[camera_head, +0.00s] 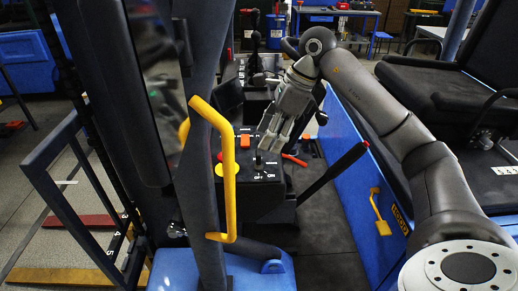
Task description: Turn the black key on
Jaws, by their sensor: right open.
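The black key (258,163) stands upright in a dark control panel (262,189), above white OFF and ON markings. My right gripper (273,148) reaches in from the right and points down at the panel. Its fingers are open and just above and beside the key. I cannot tell whether a finger touches the key. Part of the panel behind the fingers is hidden. My left gripper is not in view.
A yellow handle (229,170) on a dark post rises left of the panel. A yellow round button (221,182) and an orange switch (245,141) sit on the panel. A black-gripped lever (345,163) slants up at right. Dark floor lies below it.

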